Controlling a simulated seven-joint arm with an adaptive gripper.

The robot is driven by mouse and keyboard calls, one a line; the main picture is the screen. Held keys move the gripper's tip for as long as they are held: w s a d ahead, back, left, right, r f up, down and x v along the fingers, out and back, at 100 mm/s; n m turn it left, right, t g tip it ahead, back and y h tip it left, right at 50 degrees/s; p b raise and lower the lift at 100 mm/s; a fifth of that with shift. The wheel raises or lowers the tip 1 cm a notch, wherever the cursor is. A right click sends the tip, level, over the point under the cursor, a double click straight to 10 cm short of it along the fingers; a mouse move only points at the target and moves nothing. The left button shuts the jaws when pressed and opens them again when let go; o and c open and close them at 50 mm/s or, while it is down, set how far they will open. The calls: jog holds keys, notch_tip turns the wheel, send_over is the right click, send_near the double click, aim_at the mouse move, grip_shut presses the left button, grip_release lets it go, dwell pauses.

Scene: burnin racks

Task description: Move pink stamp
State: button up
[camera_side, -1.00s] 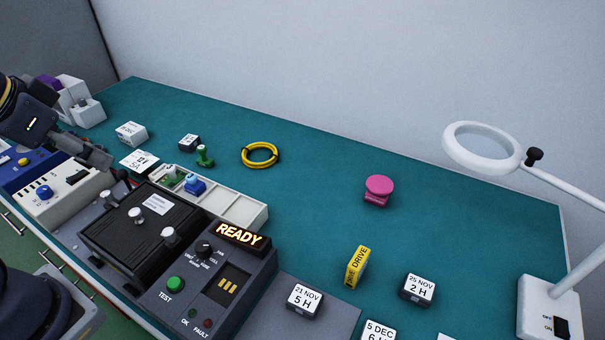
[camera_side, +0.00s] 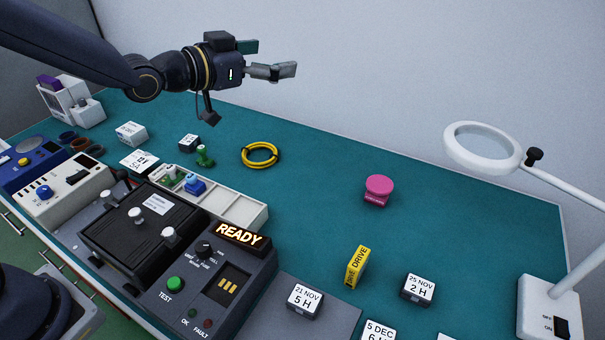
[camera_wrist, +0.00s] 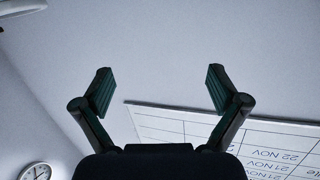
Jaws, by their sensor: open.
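The pink stamp (camera_side: 378,190) stands upright on the teal mat in the side view, right of the middle, with a round top and a block-shaped base. My gripper (camera_side: 290,70) is high above the back of the bench, up and to the left of the stamp and well apart from it. In the wrist view my gripper (camera_wrist: 160,92) is open, its two fingers wide apart with nothing between them. The wrist view faces the wall, so the stamp does not show there.
A yellow ring (camera_side: 259,155) lies left of the stamp. A yellow block (camera_side: 357,267) and a dated block (camera_side: 417,289) stand in front of it. A magnifier lamp (camera_side: 482,146) rises at the right. A white compartment tray (camera_side: 254,214) is left. The mat around the stamp is clear.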

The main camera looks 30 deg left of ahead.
aim_at(378, 184)
jog(key=d+f+g+h, duration=0.1)
jog(key=d+f, duration=0.3)
jog(key=f, duration=0.4)
jog(key=s+d+f+m+g+h, duration=0.1)
jog(key=d+f, duration=0.3)
jog(key=f, duration=0.4)
jog(key=d+f+m+g, duration=0.1)
jog(key=d+f+g, duration=0.1)
jog(key=f, duration=0.5)
jog(key=shift+s+d+f+h, duration=0.2)
jog(key=shift+d+f+h, duration=0.2)
jog(key=shift+d, duration=0.5)
jog(key=shift+w, duration=0.1)
jog(key=x, duration=1.6)
jog(key=shift+w+d+f, duration=0.2)
jog(key=shift+d+f, duration=0.05)
jog(key=shift+f, duration=0.1)
jog(key=c, duration=1.3)
jog(key=shift+a, duration=0.15)
